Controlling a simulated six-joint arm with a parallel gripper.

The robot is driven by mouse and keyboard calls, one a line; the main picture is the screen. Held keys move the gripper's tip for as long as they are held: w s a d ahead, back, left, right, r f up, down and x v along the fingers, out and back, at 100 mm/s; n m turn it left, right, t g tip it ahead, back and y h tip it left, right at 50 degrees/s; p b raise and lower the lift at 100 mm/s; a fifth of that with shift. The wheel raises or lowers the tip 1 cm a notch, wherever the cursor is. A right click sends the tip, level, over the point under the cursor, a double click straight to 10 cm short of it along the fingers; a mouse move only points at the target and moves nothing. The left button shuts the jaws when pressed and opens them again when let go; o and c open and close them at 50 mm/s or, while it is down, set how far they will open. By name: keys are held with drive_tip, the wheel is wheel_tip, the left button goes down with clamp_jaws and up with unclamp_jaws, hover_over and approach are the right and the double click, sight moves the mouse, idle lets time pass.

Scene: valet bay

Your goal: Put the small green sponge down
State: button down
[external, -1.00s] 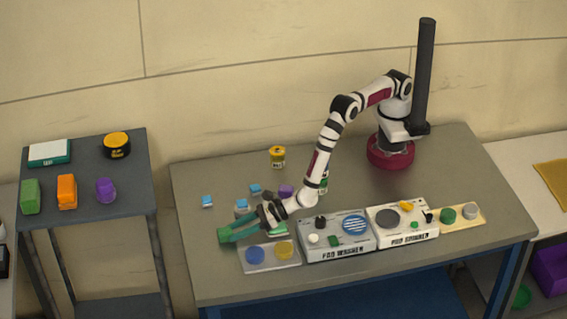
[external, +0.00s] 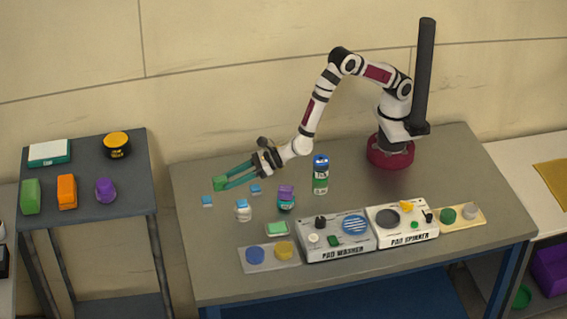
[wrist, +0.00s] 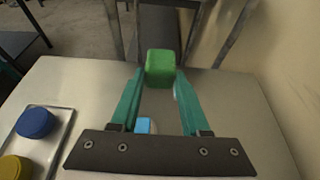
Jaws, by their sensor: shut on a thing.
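The small green sponge (external: 220,184) is held between the teal fingertips of my gripper (external: 226,181), above the left part of the grey table. In the wrist view the green sponge (wrist: 160,66) sits between the two fingertips of my gripper (wrist: 160,80), with a finger on each side. The sponge appears raised clear of the tabletop, but its exact height is hard to tell.
Small blue-topped items (external: 243,211), a purple-topped jar (external: 286,198) and a tall blue-green can (external: 320,174) stand nearby. A green-and-white item (external: 278,229), a tray with blue and yellow pads (external: 269,266), a pad warmer (external: 338,252) and a pad spinner (external: 402,238) line the front.

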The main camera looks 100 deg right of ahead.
drive_tip(key=s+d+r+m+h, duration=0.1)
drive_tip(key=s+d+r+h, duration=0.1)
drive_tip(key=d+r, duration=0.5)
drive_tip(key=s+d+r+m+h, duration=0.1)
drive_tip(key=s+d+r+m, duration=0.1)
drive_tip(key=r, duration=0.8)
drive_tip(key=s+d+r+h, duration=0.1)
drive_tip(key=s+d+r, duration=0.6)
drive_tip(key=s+r, duration=0.6)
drive_tip(key=w+a+f+m, duration=0.1)
drive_tip(key=w+a+f, duration=0.25)
drive_tip(key=f, duration=0.25)
drive_tip(key=w+a+f+g+h, duration=0.1)
drive_tip(key=w+a+f, duration=0.2)
drive_tip(key=a+f, duration=0.15)
drive_tip(key=w+a+f+m, duration=0.1)
drive_tip(key=w+a+f, duration=0.2)
drive_tip(key=f, duration=0.4)
drive_tip(key=shift+n, duration=0.3)
drive_tip(key=a+f, duration=0.5)
drive_tip(key=f, duration=0.1)
drive_tip(key=a+f, duration=0.6)
drive_tip(key=f, duration=0.1)
drive_tip(key=a+f, duration=0.6)
drive_tip(key=f, duration=0.1)
drive_tip(key=shift+w+a, duration=0.2)
drive_tip(key=shift+w, duration=0.15)
drive_tip(key=shift+f, duration=0.2)
